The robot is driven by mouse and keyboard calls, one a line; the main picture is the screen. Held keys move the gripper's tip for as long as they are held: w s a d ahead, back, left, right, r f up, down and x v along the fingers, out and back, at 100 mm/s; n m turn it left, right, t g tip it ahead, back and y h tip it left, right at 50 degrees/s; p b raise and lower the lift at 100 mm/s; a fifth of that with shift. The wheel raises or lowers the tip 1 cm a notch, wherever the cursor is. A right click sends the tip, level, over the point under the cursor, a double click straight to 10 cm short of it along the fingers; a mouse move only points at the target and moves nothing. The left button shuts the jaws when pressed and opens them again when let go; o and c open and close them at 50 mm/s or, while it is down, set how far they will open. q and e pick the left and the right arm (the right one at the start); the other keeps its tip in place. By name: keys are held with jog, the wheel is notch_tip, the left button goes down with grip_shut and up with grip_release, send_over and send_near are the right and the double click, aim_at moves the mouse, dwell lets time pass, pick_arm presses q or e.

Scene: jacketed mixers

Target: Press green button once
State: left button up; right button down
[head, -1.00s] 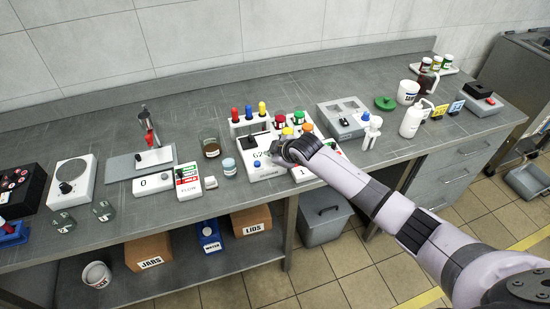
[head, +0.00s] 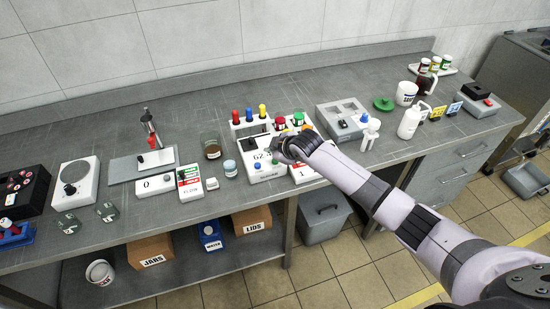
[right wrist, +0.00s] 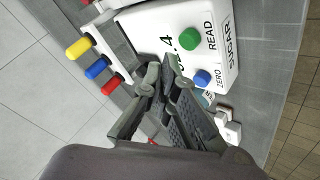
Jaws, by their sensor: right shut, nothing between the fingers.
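The green button (right wrist: 189,39), marked READ, sits on the sloped face of a white instrument (right wrist: 222,45) labelled SUGAR in the right wrist view. A blue button (right wrist: 202,78) marked ZERO is beside it. In the head view the instrument (head: 262,172) stands near the bench's front edge. My right gripper (head: 276,149) is over it and covers part of its top and display. In the right wrist view its fingertips (right wrist: 166,72) are together and empty, beside the green button and apart from it in the picture. I cannot tell their height above the face. My left gripper is out of view.
A white rack with red, blue and yellow-topped tubes (head: 249,114) stands behind the instrument. Capped jars (head: 298,118) are behind my right gripper. A small jar (head: 230,168) and a white-and-green box (head: 189,184) stand to the left. A grey device (head: 345,115) is to the right.

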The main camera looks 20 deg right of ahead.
aim_at(273, 161)
notch_tip(273, 161, up, 4)
jog(key=p, duration=0.3)
jog(key=shift+r, duration=0.2)
jog(key=shift+f, duration=0.1)
dwell(0.4)
